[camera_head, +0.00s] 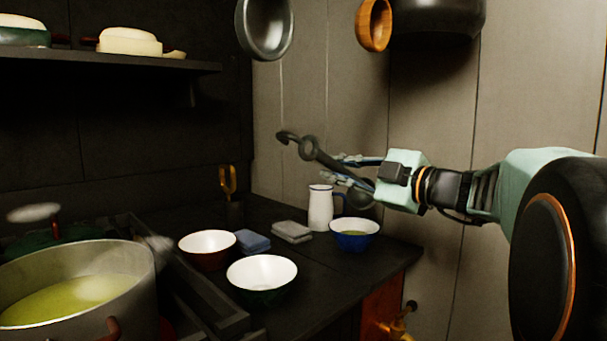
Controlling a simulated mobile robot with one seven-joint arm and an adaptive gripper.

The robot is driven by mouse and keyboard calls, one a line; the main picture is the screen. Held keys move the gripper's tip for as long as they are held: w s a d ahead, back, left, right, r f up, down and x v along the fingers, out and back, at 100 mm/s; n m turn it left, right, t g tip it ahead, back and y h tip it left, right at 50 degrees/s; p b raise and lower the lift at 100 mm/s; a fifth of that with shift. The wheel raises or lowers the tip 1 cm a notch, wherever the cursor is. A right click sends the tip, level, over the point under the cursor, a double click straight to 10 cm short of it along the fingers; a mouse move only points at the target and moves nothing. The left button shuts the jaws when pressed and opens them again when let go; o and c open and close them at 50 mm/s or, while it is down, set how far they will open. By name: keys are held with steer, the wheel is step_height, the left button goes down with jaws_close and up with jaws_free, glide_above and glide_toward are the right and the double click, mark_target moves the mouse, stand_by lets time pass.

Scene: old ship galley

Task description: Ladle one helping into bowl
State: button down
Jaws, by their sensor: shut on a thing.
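My gripper (345,170) is shut on a dark grey ladle (325,160) in the head view. The ladle's hooked end points up and left, and its cup sits low to the right, partly behind the gripper, above the blue bowl. A blue bowl (355,241) with a white inside stands on the dark counter and holds some greenish soup. A red-brown bowl (207,261) and a dark green bowl (262,294) look empty. A big pot (140,300) of yellow-green soup stands at the lower left. I cannot see whether the ladle's cup holds soup.
A white jug (320,208) stands just left of the blue bowl. Folded blue (253,242) and grey (291,232) cloths lie behind the bowls. Pans (264,27) hang overhead. A shelf (110,60) runs along the upper left. The dark counter (325,275) has bare room at front right.

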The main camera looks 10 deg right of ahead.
steer(key=r, duration=0.1)
steer(key=w+d+r+m+p, duration=0.1)
steer(key=d+r+m, duration=0.1)
steer(key=shift+w+d, duration=0.25)
steer(key=shift+w, duration=0.05)
steer(key=p, duration=0.2)
steer(key=w+d+r+m+p, duration=0.1)
steer(key=p, duration=0.1)
steer(key=shift+d+r+m, duration=0.15)
steer(key=shift+r+m, duration=0.1)
steer(key=shift+m, duration=0.05)
steer(key=d+r+m+p, duration=0.1)
steer(key=p, duration=0.4)
steer(key=w+d+r+m+p, duration=0.1)
steer(key=p, duration=0.3)
steer(key=shift+w+d+r+p, duration=0.2)
steer(key=shift+w+p, duration=0.05)
steer(key=shift+p, duration=0.15)
steer(key=w+d+r+m+p, duration=0.2)
steer(key=w+d+m+p, duration=0.3)
steer(key=d+m+p, duration=0.1)
steer(key=shift+d+m, duration=0.4)
steer(key=shift+d, duration=0.5)
steer(key=shift+r, duration=0.1)
step_height(320, 180, up, 6)
